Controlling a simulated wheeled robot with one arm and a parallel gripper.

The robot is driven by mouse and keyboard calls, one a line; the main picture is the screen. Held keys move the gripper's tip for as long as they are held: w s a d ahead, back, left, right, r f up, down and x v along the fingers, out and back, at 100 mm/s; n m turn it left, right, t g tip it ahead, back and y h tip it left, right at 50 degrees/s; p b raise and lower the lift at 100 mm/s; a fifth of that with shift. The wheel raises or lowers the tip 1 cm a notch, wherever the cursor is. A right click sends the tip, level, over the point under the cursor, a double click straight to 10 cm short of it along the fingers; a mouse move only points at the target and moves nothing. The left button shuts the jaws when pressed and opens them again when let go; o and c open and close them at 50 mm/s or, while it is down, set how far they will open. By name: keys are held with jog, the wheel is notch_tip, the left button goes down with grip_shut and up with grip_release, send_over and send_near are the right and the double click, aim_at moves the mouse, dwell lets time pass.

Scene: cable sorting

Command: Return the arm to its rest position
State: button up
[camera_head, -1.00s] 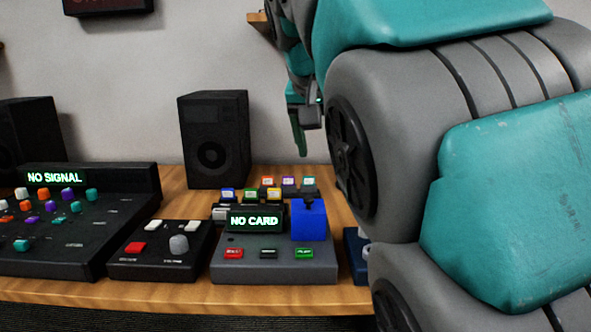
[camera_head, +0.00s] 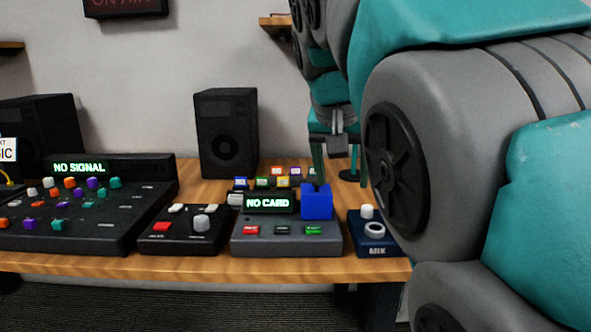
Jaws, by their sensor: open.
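My gripper (camera_head: 335,165) hangs from my grey and teal arm, fingers pointing down, above the back right of the wooden desk. It is apart from the things below it and holds nothing that I can see. Below and to the left of it is a grey device (camera_head: 285,240) with a "NO CARD" display (camera_head: 269,203). A blue block (camera_head: 317,203) sits at the right of that device. My arm covers the right side of the view.
A mixer (camera_head: 75,220) with a "NO SIGNAL" display stands at the left. A small black control box (camera_head: 180,235) and a blue "MIX" box (camera_head: 375,235) flank the grey device. Several small coloured cards (camera_head: 262,184) stand behind it. A black speaker (camera_head: 226,135) stands at the back.

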jog(key=s+d+f+n+g, duration=0.1)
jog(key=s+d+f+g, duration=0.15)
jog(key=s+f, duration=0.45)
jog(key=s+d+f+g, duration=0.1)
jog(key=s+d+f, duration=0.3)
jog(key=f, duration=0.6)
jog(key=s+d+f+n+g+y, duration=0.1)
jog(key=s+f+g, duration=0.2)
jog(key=s+f, duration=1.2)
jog(key=shift+s+f+n+g+y, duration=0.3)
jog(key=shift+s+n+g+y, duration=0.1)
jog(key=shift+s, duration=0.85)
